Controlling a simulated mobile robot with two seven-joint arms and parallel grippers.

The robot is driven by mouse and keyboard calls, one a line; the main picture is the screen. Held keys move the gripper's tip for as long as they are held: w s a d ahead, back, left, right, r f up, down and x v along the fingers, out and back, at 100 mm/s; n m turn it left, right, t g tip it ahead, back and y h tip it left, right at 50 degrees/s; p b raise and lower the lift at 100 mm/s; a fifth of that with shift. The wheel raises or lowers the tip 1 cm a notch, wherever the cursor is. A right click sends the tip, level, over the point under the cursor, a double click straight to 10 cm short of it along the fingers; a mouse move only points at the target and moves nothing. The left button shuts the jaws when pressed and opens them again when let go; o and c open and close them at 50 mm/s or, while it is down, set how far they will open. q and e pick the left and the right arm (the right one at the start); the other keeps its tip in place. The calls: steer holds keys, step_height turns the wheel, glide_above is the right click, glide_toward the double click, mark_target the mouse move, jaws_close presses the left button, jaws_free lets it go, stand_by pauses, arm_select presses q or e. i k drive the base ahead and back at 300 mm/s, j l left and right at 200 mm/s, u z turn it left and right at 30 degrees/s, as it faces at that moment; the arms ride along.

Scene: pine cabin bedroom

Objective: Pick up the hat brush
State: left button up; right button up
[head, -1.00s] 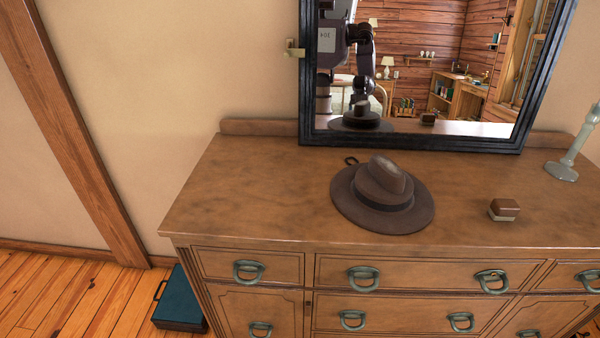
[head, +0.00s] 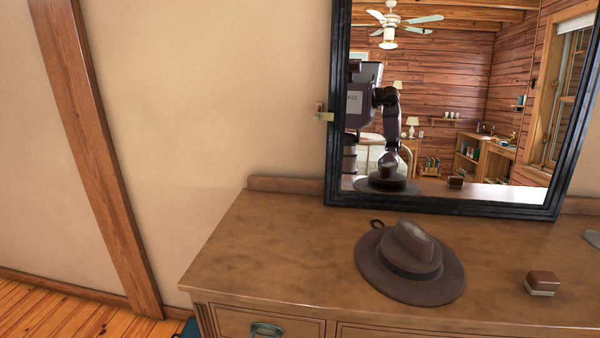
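The hat brush (head: 541,280), a small brown wooden block with a pale bristle underside, sits on the dresser top at the right. It stands apart from the brown hat (head: 400,285) to its left. Neither of my grippers shows directly in the head view. A dark robot arm and body show only as a reflection in the mirror, where no gripper opening can be made out.
The wooden dresser (head: 260,240) has a black-framed mirror (head: 335,110) at its back. A dark loop (head: 377,224) pokes out behind the hat. The dresser's left part is clear.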

mark_target(546, 282)
steer(key=z, duration=1.6)
steer(key=l+u, duration=0.15)
steer(key=u, duration=0.3)
steer(key=i+l+u, duration=0.1)
steer(key=u, duration=0.3)
steer(key=l+u, duration=0.3)
steer(key=u, duration=0.15)
steer(key=l+u, duration=0.45)
steer(key=l, duration=0.35)
steer(key=k+l, duration=0.1)
steer(key=l, duration=0.3)
steer(key=k+l+u, duration=0.15)
steer(key=l, duration=0.3)
